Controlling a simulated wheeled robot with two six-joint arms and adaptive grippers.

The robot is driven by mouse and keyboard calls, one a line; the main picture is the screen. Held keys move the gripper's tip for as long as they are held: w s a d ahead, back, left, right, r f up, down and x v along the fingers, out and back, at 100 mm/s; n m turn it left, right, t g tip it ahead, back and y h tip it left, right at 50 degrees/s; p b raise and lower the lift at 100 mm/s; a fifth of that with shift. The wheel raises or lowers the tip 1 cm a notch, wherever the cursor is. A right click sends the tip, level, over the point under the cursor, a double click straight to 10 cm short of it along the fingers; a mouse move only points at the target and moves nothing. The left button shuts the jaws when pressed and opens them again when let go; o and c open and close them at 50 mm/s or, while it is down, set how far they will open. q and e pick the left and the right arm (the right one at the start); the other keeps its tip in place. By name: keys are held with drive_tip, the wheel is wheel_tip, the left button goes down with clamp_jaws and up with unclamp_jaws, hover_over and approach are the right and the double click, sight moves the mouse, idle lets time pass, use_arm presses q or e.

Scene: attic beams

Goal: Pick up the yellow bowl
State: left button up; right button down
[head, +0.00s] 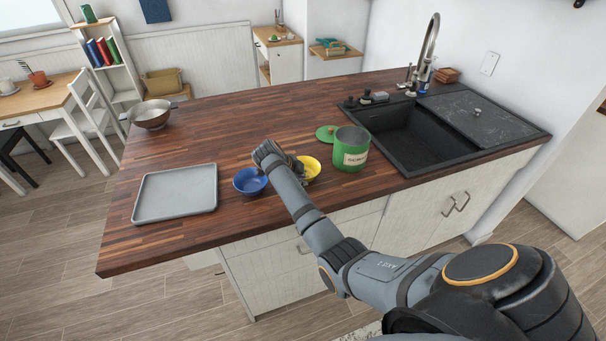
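The yellow bowl (312,168) sits on the dark wooden counter (220,133), between the blue bowl and the green canister. Part of its left side is hidden behind my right arm. My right gripper (270,152) is over the counter, just above and left of the yellow bowl in the picture. Its fingers are small and partly hidden by the wrist, so I cannot tell whether they are open or shut. My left gripper is not in the head view.
A blue bowl (250,182) stands close left of my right arm. A green canister (351,151) and its lid (326,133) are right of the yellow bowl. A grey tray (175,195), a pan (150,115) and a black sink (420,140) are further off. The counter's back middle is clear.

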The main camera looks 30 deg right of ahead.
drive_tip(key=shift+r+b, duration=0.55)
drive_tip(key=shift+r, duration=0.1)
drive_tip(key=s+a+r+p, duration=0.3)
drive_tip(key=s+r+p, duration=0.2)
drive_tip(key=s+r, duration=0.6)
drive_tip(key=s, duration=0.2)
drive_tip(key=shift+s+r, duration=0.35)
